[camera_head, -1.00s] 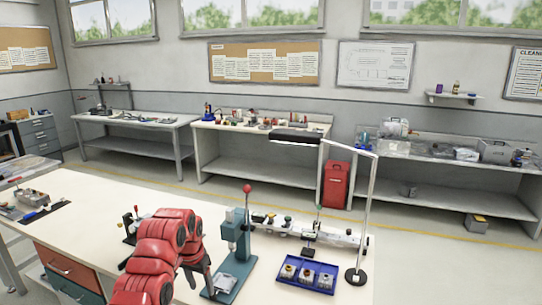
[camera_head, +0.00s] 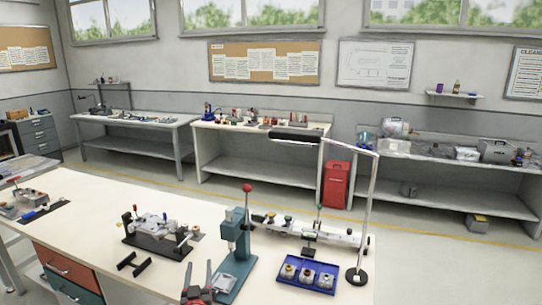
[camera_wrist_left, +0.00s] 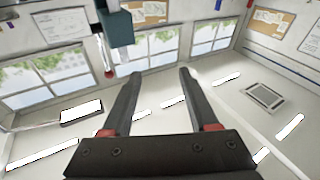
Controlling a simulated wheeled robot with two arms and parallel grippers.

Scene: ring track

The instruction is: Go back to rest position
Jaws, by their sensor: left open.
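My left gripper (camera_head: 196,283) shows at the bottom edge of the head view, just left of the base of the teal press. In the left wrist view its two dark fingers (camera_wrist_left: 157,100) stand wide apart with nothing between them, and they point up toward the windows and wall. Most of the left arm is out of the head view. My right gripper is not in view.
A teal press (camera_head: 236,250) with a red knob stands close to the left gripper. A black fixture (camera_head: 158,236) is left of it. A blue tray (camera_head: 307,276) with several parts and a lamp (camera_head: 357,275) are to the right.

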